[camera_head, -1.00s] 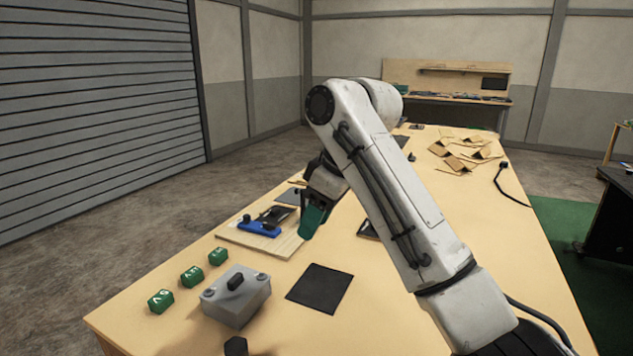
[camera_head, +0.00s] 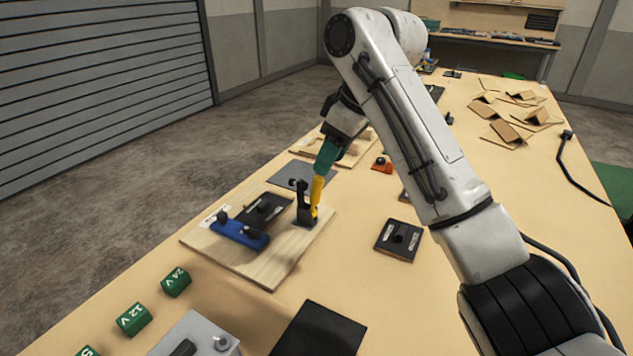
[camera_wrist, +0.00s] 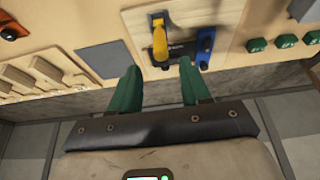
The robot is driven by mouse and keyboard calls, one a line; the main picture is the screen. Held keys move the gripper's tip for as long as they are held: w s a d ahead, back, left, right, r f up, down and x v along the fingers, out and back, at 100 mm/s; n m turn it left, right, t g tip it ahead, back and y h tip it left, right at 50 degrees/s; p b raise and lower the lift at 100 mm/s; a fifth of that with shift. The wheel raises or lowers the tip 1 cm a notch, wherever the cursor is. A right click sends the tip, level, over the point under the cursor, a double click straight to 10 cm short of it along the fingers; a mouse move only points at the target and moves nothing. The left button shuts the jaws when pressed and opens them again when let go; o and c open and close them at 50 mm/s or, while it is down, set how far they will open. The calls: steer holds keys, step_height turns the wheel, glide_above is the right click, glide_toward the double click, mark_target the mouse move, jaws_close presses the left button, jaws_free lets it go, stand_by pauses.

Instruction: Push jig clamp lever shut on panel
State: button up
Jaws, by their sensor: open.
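The jig clamp (camera_head: 305,214) is black and stands at the right far corner of a wooden jig board (camera_head: 266,274). Its yellow lever (camera_head: 317,190) stands roughly upright in the head view, and it also shows in the wrist view (camera_wrist: 160,40). A dark panel (camera_head: 264,207) lies on the board left of the clamp. My gripper (camera_head: 325,167) has green fingers close to the lever's top; I cannot tell if they touch. In the wrist view my gripper (camera_wrist: 160,70) has its fingers spread, with the lever showing beyond the gap and nothing between them.
A blue block (camera_head: 240,233) with black knobs sits on the board beside the panel. Green voltage blocks (camera_head: 133,319) and a grey box (camera_head: 195,338) are near the front. A black plate (camera_head: 398,241) lies right of the board. Cardboard pieces (camera_head: 508,130) lie farther back.

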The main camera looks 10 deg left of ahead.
mark_target(315, 203)
steer(key=x, duration=0.9)
steer(key=shift+f, duration=0.2)
steer(key=shift+s, duration=0.1)
jaws_close()
